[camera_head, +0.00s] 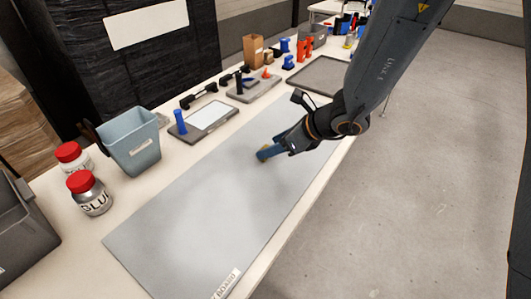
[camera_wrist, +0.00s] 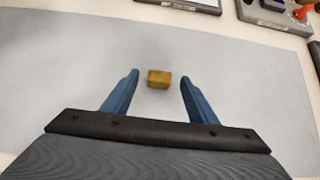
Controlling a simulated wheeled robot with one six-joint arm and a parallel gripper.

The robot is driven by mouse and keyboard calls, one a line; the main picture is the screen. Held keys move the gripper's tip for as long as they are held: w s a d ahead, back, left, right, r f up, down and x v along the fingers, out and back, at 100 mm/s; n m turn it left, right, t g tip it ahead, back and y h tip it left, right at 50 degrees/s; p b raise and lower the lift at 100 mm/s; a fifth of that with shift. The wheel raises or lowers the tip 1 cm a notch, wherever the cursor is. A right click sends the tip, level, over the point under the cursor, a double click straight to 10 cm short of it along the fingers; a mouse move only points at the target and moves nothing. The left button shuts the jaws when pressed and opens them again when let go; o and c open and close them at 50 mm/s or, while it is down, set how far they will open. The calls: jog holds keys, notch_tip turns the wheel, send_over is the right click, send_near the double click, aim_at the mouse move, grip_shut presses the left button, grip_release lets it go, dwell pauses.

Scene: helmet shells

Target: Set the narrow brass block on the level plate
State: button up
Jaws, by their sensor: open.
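The brass block (camera_wrist: 159,79), small and yellow-brown, lies on the grey mat, between and slightly beyond the two blue fingers of my gripper (camera_wrist: 158,83) in the wrist view. Gaps show on both sides of it, so the gripper is open and not holding it. In the head view the gripper (camera_head: 270,152) is low over the mat and the block (camera_head: 261,157) shows only partly by the fingertips. Which surface is the level plate I cannot tell for sure; a grey plate with a pale panel (camera_head: 207,115) and a blue post lies behind the mat.
The grey mat (camera_head: 190,220) is otherwise clear. Behind it stand a blue-grey bin (camera_head: 131,145), red-capped jars (camera_head: 88,195), and a grey plate (camera_head: 240,95) with tools on it. An empty dark-rimmed tray (camera_head: 315,76) lies farther along the table, with orange and blue parts beside it.

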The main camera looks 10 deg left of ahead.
jog(key=shift+p+x, duration=0.3)
jog(key=shift+x, duration=1.85)
jog(key=shift+s, duration=0.1)
grip_shut()
jog(key=shift+r, duration=0.1)
